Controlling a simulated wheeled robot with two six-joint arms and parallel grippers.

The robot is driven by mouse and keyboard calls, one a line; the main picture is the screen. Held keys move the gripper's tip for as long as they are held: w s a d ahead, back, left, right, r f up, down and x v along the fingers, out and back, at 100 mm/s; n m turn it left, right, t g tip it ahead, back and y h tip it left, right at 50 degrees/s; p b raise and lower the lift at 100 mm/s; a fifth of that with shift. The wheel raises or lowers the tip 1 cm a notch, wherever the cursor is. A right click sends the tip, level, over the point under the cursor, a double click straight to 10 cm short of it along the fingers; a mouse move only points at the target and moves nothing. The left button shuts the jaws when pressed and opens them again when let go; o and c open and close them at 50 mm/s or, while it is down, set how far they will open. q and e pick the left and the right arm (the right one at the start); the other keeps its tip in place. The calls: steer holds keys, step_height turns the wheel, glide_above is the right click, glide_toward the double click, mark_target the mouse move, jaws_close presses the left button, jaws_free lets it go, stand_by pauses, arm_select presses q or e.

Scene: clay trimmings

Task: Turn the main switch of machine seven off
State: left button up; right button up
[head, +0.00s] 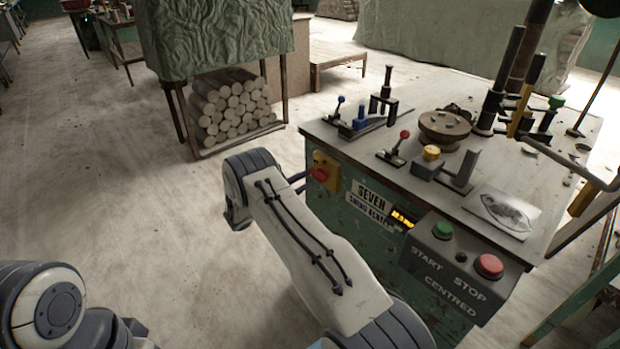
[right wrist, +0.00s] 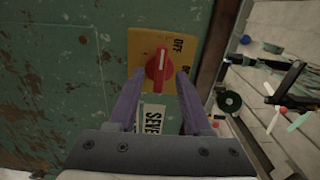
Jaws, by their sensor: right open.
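The main switch is a red knob (head: 319,174) on a yellow plate (head: 331,164), on the side of the green machine with the "SEVEN" label (head: 370,206). In the right wrist view the red knob (right wrist: 154,70) has a white mark pointing toward the top of the picture. "OFF" is printed at the plate's (right wrist: 138,42) upper right; a second label is partly hidden by a finger. My right gripper (head: 304,181) is open, its purple fingertips (right wrist: 160,76) to either side of the knob. I cannot tell whether they touch it. My left gripper is out of view.
A grey panel with a green start button (head: 443,230) and a red stop button (head: 489,266) is on the machine's front. Levers and a round turntable (head: 444,127) stand on its top. Stacked rolls (head: 232,108) lie under a covered table behind. The floor at left is clear.

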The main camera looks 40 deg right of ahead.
steer(key=a, duration=0.7)
steer(key=shift+s, duration=0.3)
